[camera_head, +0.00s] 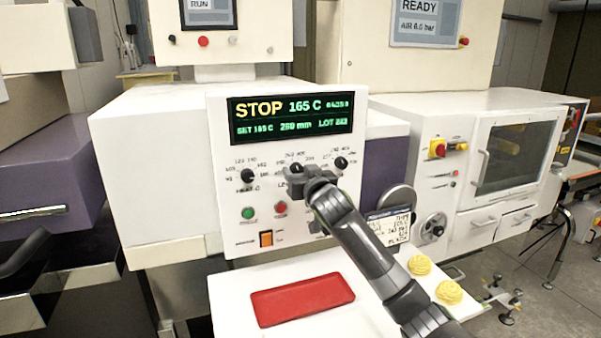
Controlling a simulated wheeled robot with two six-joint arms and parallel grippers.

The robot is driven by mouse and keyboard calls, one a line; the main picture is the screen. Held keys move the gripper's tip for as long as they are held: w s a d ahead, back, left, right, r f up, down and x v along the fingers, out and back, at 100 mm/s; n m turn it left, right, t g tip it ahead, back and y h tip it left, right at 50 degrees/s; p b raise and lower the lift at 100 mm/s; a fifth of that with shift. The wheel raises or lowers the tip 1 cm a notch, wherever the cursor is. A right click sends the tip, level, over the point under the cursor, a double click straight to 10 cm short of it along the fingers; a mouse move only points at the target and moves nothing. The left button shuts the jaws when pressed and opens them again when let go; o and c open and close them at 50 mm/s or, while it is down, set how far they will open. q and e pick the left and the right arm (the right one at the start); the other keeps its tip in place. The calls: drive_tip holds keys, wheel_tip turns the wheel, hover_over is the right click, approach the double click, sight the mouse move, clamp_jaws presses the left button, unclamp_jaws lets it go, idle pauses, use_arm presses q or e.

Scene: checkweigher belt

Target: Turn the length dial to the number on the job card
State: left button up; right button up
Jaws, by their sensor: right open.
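The white control panel (222,140) faces me with three black dials: a left dial (248,176), a middle dial (297,168) and a right dial (341,163). My right gripper (308,177) is open in front of the middle dial and hides part of it and its label. I cannot tell whether it touches the dial. The display (291,114) reads STOP, 165 C and what looks like 260 mm. The job card (390,228) is at the right of the panel, partly behind my right arm; its small print is not legible. My left gripper is not in view.
Below the dials are a green button (248,213), a red button (281,208) and an orange switch (266,239). A red tray (302,300) lies on the white shelf (228,310). Two yellow coiled items (449,292) lie at the right of my arm.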

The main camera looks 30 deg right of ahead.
drive_tip(key=c, duration=1)
drive_tip(key=shift+o, duration=0.2)
drive_tip(key=n+p, duration=0.2)
drive_tip(key=n, duration=0.1)
drive_tip(key=shift+r, duration=0.15)
drive_tip(key=shift+n+p, duration=1.35)
drive_tip(key=shift+n, duration=1.05)
drive_tip(key=shift+a, duration=0.1)
